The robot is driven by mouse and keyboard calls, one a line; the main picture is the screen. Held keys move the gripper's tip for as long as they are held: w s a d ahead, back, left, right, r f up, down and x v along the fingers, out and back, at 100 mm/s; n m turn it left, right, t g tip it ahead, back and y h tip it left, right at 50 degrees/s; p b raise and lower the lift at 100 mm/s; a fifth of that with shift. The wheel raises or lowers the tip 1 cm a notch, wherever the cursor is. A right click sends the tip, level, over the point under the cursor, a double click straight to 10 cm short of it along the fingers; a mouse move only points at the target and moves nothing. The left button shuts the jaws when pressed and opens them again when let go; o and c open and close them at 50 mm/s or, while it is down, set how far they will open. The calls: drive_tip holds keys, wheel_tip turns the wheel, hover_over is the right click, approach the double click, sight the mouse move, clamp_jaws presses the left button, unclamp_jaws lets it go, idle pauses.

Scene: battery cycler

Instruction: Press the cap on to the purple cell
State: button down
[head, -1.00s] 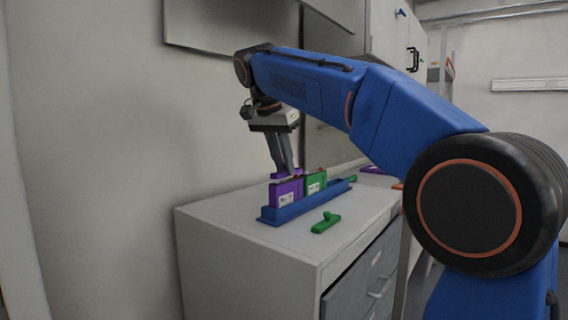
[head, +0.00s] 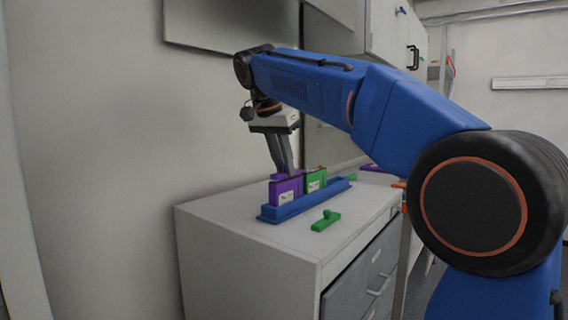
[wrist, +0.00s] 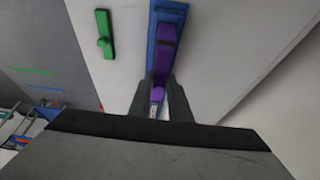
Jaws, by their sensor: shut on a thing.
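The purple cell (head: 286,191), with a white label, stands upright in the blue rack (head: 272,215), at its near left end. My gripper (head: 286,171) points down right over this cell, its fingers reaching its top. In the wrist view my gripper (wrist: 160,84) is shut on the purple cap (wrist: 165,45), a long narrow piece above the blue rack.
A green cell (head: 315,180) stands in the rack just behind the purple one. A green cap (head: 326,220) lies loose on the white cabinet top, right of the rack. Another green piece (head: 351,177) and a purple piece (head: 370,168) lie farther back. The wall is close on the left.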

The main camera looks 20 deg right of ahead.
idle(0.4)
drive_tip(key=c, duration=1.6)
unclamp_jaws()
drive_tip(key=shift+o, duration=0.8)
drive_tip(key=o, duration=0.4)
drive_tip(key=shift+c, duration=0.2)
drive_tip(key=shift+r, duration=3.45)
